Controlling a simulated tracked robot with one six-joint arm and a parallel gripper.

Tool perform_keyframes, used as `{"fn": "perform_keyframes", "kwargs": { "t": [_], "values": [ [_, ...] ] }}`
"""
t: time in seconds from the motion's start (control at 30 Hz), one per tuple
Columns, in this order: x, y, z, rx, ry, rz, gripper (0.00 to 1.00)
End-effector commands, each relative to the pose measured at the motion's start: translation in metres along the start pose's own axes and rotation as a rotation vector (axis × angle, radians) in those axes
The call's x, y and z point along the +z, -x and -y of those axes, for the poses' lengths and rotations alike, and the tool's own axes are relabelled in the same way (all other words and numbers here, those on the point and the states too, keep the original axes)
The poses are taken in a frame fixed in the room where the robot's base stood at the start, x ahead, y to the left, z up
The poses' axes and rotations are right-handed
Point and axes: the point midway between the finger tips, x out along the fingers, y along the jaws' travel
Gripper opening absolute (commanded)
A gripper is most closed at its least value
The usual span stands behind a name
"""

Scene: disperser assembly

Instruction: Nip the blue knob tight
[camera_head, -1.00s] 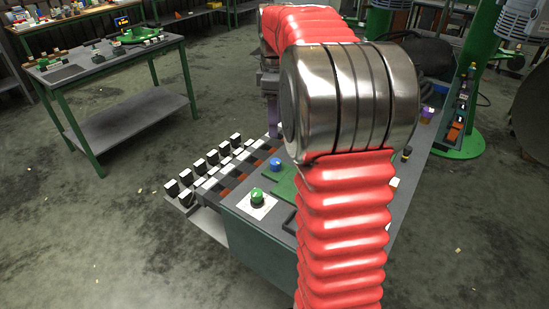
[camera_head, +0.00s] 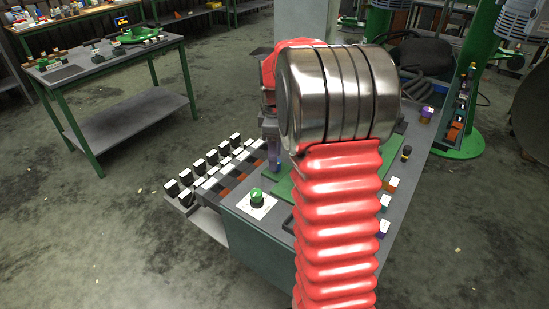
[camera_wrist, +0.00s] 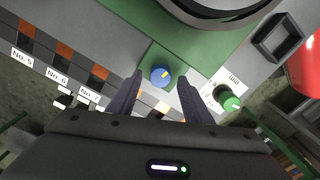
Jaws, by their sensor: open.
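The blue knob (camera_wrist: 160,75) with a yellow mark sits on a small green plate (camera_wrist: 150,54) in the wrist view. My gripper (camera_wrist: 160,79) is open. Its two dark fingers stand either side of the knob, with a gap to it on both sides. How far the fingertips are above the plate I cannot tell. In the head view, my gripper (camera_head: 274,161) is over the bench beside the green board, and it hides the blue knob.
A green knob (camera_wrist: 228,101) on a white card is right of the blue knob; it also shows in the head view (camera_head: 257,197). A dark square frame (camera_wrist: 279,37) and a large round part (camera_wrist: 222,8) lie nearby. Numbered slots (camera_wrist: 46,57) line the left.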

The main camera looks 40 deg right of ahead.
Motion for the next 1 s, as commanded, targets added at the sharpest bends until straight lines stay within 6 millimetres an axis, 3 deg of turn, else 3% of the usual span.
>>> {"fn": "perform_keyframes", "kwargs": {
  "t": [0.13,0.47,1.0],
  "values": [
    [0.0,-0.0117,0.0004,-0.001,0.0,0.0,0.45],
    [-0.0003,-0.014,0.0003,0.0,0.001,0.0,0.45],
    [-0.0006,-0.0138,0.0004,0.0,0.001,0.0,0.07]
  ]
}}
